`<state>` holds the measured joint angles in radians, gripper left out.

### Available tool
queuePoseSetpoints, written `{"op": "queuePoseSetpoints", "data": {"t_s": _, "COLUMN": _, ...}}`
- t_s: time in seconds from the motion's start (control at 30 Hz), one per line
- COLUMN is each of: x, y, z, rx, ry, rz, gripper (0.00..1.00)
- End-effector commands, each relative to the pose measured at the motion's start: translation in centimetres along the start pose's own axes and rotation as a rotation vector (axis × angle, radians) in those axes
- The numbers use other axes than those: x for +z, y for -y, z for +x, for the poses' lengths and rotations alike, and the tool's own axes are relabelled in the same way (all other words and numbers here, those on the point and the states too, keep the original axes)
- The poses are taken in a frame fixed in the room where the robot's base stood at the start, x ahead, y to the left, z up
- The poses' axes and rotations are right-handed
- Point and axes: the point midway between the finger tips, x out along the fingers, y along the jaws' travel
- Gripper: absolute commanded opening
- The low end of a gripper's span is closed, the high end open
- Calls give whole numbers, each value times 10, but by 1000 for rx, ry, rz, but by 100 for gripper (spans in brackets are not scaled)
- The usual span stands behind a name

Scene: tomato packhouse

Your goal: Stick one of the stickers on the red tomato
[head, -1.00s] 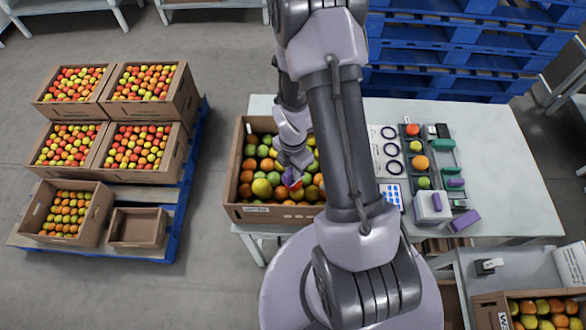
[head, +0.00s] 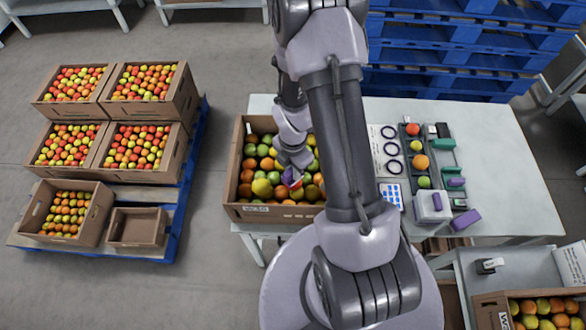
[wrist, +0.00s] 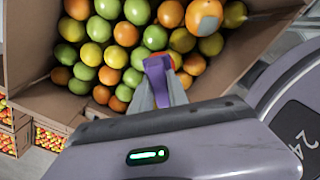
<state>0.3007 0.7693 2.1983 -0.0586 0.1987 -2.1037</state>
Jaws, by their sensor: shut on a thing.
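My gripper (head: 291,177) reaches into the cardboard box (head: 285,214) of mixed tomatoes. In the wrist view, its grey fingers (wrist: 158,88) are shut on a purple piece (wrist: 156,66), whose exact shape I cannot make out. A red tomato (wrist: 175,59) shows just behind the purple piece, mostly hidden by it; I cannot tell whether they touch. Another red tomato (head: 412,129) lies in the dark tray on the table. A sheet with blue stickers (head: 391,196) lies right of the box, beside my arm. An orange fruit (wrist: 204,17) in the box bears a pale patch.
A white block (head: 432,207) and purple items (head: 465,220) lie nearby on the table (head: 495,150). The table's right side is clear. Blue pallets (head: 450,55) stand behind. Boxes of fruit stand on a pallet at left.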

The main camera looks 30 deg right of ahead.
Motion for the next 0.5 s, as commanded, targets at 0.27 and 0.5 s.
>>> {"op": "queuePoseSetpoints", "data": {"t_s": 0.27, "x": 0, "y": 1, "z": -10, "rx": -2, "ry": -1, "rz": 0, "gripper": 0}}
{"op": "queuePoseSetpoints", "data": {"t_s": 0.5, "x": 0, "y": 0, "z": -38, "rx": -1, "ry": 0, "rz": -1, "gripper": 0}}
